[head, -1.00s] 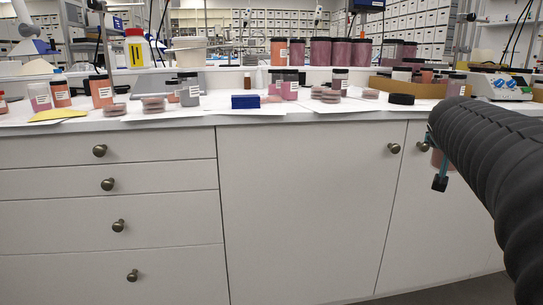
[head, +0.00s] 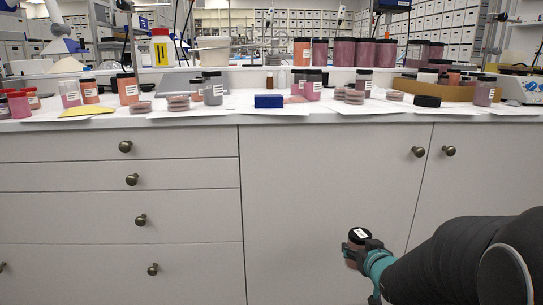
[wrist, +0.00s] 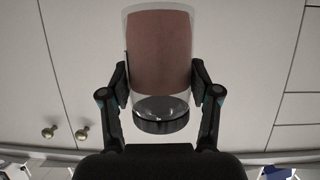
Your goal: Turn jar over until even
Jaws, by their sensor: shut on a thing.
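My gripper (wrist: 160,84) is shut on a clear jar (wrist: 160,50) with reddish-brown powder and a black lid, one finger on each side. In the wrist view the counter is at the bottom, so that picture is upside down: the lid lies toward the counter, and the powder fills the end away from it. In the head view my gripper (head: 368,252) holds the jar (head: 351,263) low in front of the cabinet, lid up, perhaps a little tilted. A white label shows on the lid. Whether the powder is even I cannot tell.
The white counter (head: 215,122) behind carries several pigment jars, stacked pinkish discs (head: 178,103), a blue block (head: 268,101) and a black lid (head: 427,101). Cabinet doors (head: 310,200) and drawers with knobs stand close behind the held jar. Free air lies to its left.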

